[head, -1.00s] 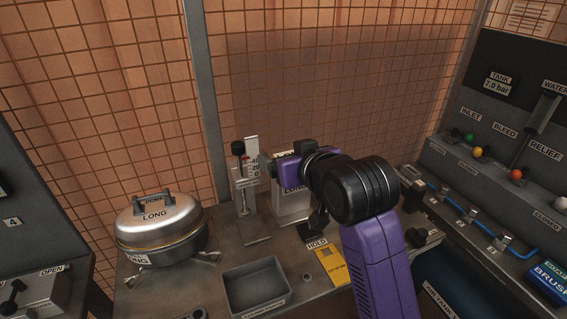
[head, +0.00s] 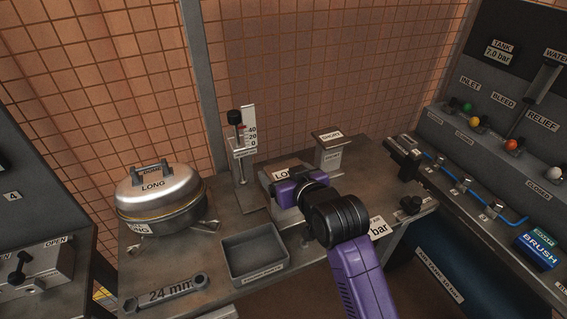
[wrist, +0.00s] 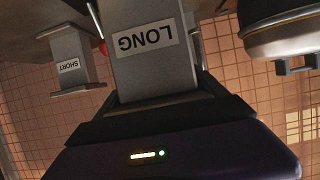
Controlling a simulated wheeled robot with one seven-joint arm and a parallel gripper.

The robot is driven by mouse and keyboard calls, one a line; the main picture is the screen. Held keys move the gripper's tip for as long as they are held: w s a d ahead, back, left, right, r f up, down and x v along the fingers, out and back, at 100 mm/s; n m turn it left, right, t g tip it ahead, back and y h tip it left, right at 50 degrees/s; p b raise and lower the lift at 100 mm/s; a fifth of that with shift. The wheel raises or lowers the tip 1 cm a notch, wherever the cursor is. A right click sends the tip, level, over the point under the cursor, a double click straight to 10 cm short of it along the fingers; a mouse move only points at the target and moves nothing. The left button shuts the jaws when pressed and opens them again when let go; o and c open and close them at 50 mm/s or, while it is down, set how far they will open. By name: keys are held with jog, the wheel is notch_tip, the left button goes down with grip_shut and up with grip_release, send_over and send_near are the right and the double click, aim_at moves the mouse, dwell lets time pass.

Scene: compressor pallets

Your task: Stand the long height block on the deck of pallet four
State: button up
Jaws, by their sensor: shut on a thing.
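The long height block (head: 282,171) is a grey block with a LONG label at the back of the bench. My gripper (head: 297,181) is shut on it. In the wrist view the long block (wrist: 148,75) fills the middle between the jaws (wrist: 150,105), its label upside down. I cannot tell whether its foot touches the bench. The short block (head: 330,155), labelled SHORT, stands to its right and also shows in the wrist view (wrist: 68,62). A plate marked 4 (head: 12,196) is on the left cabinet. No pallet deck is identifiable.
A domed metal vessel (head: 160,200) stands left on the bench. A gauge post (head: 240,150) is left of the block. A grey tray (head: 223,266) and a 24 mm wrench (head: 165,294) lie in front. A valve panel (head: 510,150) is at right.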

jog(key=shift+f, duration=1)
jog(key=o, duration=2)
jog(key=shift+f, duration=0.25)
jog(key=v, duration=1.2)
jog(key=shift+b, duration=0.35)
jog(key=shift+r, duration=0.15)
